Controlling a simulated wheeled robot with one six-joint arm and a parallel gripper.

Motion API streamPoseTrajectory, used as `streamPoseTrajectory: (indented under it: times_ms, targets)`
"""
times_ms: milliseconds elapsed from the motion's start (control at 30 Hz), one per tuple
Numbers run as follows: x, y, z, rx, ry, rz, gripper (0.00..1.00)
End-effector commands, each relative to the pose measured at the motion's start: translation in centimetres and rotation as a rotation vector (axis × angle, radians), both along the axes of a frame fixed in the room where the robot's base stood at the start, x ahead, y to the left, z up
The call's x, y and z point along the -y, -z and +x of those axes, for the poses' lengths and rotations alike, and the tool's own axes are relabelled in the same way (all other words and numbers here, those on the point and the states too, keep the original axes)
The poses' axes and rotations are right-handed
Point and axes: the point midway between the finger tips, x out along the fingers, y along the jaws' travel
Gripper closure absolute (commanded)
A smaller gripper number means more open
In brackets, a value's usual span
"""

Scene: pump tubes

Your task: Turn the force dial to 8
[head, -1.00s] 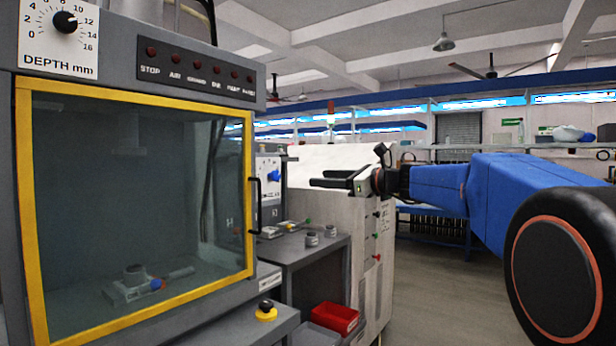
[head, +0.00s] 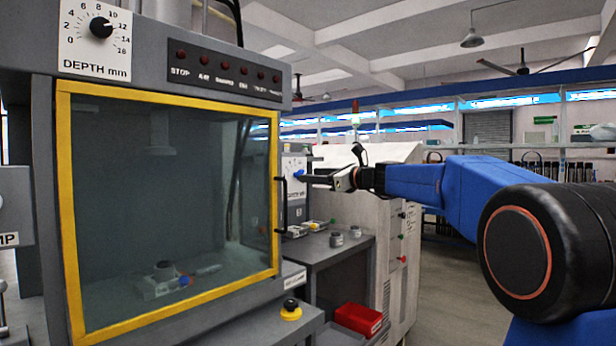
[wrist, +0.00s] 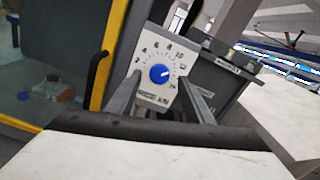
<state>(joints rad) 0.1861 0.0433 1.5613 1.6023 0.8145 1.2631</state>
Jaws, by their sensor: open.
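The force dial is a blue round knob (wrist: 159,73) on a white scale plate (wrist: 150,50) in the wrist view. Its white mark points right and slightly up, roughly toward 12; the exact reading is hard to tell. The blue knob also shows small in the head view (head: 299,175), right of the yellow-framed door. My gripper (wrist: 160,82) is open, with one finger on each side of the knob in the picture. I cannot tell whether the fingers touch it. In the head view my gripper (head: 304,179) points left, with its tips at the dial.
The yellow-framed press door (head: 65,200) with a black handle (head: 282,205) stands close left of the dial. A depth dial (head: 101,27) sits above it. Below my gripper are a grey bench (head: 345,246) with small parts and a red bin (head: 358,319). A pale cabinet (head: 385,155) stands behind.

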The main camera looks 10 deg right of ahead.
Motion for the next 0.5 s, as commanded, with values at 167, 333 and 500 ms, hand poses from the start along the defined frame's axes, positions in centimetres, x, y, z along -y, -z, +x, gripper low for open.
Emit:
streamPoseTrajectory:
  times_ms: [167, 333, 500]
  targets:
    - [-1.3, 0.0, 1.7, 0.0, -0.001, 0.0, 0.53]
    - [-1.8, -0.1, 2.4, 0.001, 0.0, 0.0, 0.53]
    - [-1.8, 0.0, 2.5, 0.001, 0.0, -0.001, 0.53]
